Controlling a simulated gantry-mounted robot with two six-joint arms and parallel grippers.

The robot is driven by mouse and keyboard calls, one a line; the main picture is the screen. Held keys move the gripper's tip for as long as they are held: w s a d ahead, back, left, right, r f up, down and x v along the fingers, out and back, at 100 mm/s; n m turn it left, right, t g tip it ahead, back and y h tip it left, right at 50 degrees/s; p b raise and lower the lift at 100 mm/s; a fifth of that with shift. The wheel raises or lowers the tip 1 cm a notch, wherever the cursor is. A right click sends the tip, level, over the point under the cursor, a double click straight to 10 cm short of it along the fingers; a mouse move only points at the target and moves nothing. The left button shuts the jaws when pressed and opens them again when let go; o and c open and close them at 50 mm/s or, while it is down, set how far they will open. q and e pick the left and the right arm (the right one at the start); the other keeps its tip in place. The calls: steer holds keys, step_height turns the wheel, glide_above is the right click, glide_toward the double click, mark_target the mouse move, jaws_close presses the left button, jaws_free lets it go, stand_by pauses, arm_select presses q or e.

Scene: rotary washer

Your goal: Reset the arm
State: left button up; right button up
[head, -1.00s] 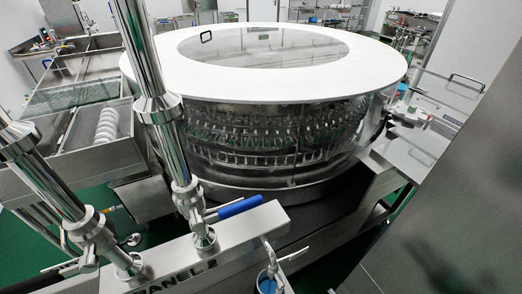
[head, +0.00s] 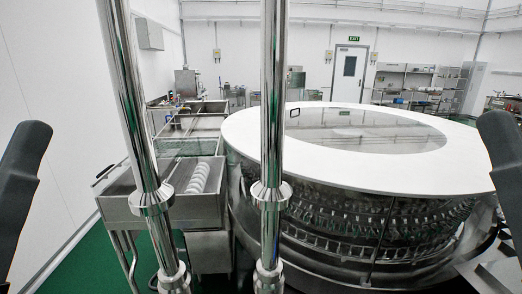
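Dark parts of my two arms show at the left edge (head: 22,180) and the right edge (head: 502,150) of the head view, raised upright and cut off by the frame. No gripper fingertips can be made out, and no held object shows. The rotary washer (head: 445,177) stands right of centre, with a white ring top, a clear window and metal sides.
Two shiny vertical pipes (head: 129,100) (head: 272,100) stand close in front. A metal counter (head: 150,207) holds several white plates (head: 199,178) in a row. Behind are sinks, shelves and a door (head: 349,72). Green floor (head: 85,255) is open at lower left.

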step_height(320, 180, up, 37)
steer(key=p, duration=3.5)
steer(key=shift+w+y+p, duration=0.25)
steer(key=shift+y+p, duration=0.05)
steer(key=shift+p, duration=0.05)
steer(key=shift+r, duration=0.1)
stand_by(2.5)
